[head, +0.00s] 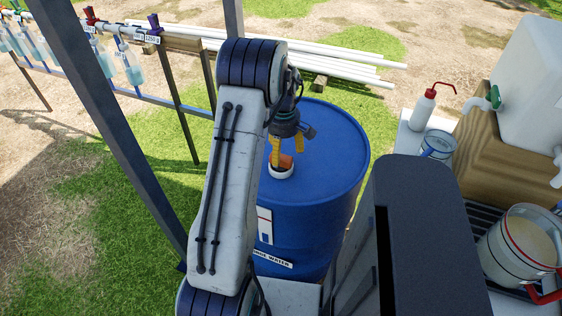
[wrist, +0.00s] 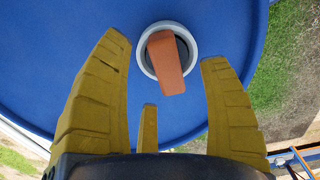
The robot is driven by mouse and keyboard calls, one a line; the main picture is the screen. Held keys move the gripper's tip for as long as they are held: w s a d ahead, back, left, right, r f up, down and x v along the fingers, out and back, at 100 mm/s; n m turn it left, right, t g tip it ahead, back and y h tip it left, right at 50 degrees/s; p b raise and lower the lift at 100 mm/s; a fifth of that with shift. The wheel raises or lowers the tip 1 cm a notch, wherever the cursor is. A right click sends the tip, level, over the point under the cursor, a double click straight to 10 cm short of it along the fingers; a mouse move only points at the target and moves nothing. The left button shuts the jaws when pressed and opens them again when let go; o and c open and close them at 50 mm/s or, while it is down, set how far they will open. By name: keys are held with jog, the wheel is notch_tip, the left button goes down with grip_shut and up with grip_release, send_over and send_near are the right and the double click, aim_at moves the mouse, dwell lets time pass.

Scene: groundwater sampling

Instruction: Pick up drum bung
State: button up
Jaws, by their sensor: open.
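The drum bung shows as an orange-brown block (wrist: 166,62) in the wrist view, seated in a round opening with a pale ring (wrist: 145,62) on top of a blue drum (wrist: 60,50). In the head view the bung (head: 286,161) is partly hidden behind the yellow fingers, and the drum (head: 335,150) stands beyond my arm. My gripper (wrist: 165,55) is open, with its yellow fingers on either side of the bung and a third, shorter finger below it. In the head view my gripper (head: 287,150) points down over the drum top. I cannot tell whether any finger touches the bung.
Metal posts (head: 105,130) and a rack of hanging sample bags (head: 130,65) are at the left. White pipes (head: 320,55) lie behind the drum.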

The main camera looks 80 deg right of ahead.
aim_at(283, 155)
jog(key=shift+s+f, duration=0.1)
jog(key=shift+f, duration=1.7)
jog(key=c, duration=1.2)
